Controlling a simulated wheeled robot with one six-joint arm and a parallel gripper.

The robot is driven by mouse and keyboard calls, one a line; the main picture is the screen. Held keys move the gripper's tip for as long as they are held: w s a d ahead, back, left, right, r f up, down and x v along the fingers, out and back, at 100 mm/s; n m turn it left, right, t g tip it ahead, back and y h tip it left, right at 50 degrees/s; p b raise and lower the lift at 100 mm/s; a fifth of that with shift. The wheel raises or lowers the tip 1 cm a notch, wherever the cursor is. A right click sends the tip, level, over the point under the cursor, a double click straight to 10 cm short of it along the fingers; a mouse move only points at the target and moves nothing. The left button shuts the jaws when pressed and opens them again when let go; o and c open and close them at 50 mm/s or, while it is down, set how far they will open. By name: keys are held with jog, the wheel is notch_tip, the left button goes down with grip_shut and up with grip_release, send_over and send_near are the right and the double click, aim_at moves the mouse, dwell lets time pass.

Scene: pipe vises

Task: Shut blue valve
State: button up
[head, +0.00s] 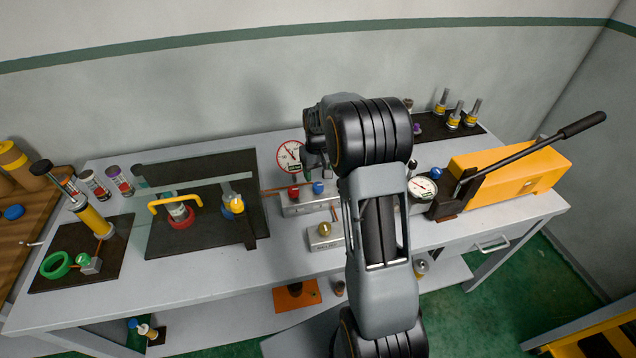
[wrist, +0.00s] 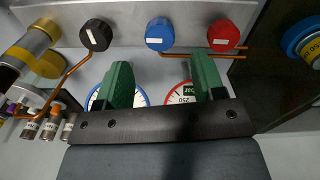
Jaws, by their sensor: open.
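The blue valve knob (wrist: 159,33) is round with a white mark and sits on a grey metal manifold block (wrist: 190,8) in the wrist view. A black knob (wrist: 97,34) is on its left and a red knob (wrist: 223,35) on its right. My gripper (wrist: 160,64) is open, with two green fingers. The blue knob shows just beyond the gap between the fingertips, and nothing is held. In the head view the blue knob (head: 318,188) is beside the red knob (head: 293,192), just below my gripper. My arm hides part of the block and the black knob there.
Two gauges show beneath the fingers in the wrist view, and copper pipes run beside the knobs. In the head view a red-rimmed gauge (head: 290,155) stands behind the block. An orange hand pump (head: 510,175) with a long lever is at right. A dark tray (head: 200,237) is at left.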

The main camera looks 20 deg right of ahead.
aim_at(318, 185)
jog(key=shift+f+p, duration=0.4)
jog(key=shift+f, duration=2.5)
jog(key=c, duration=0.9)
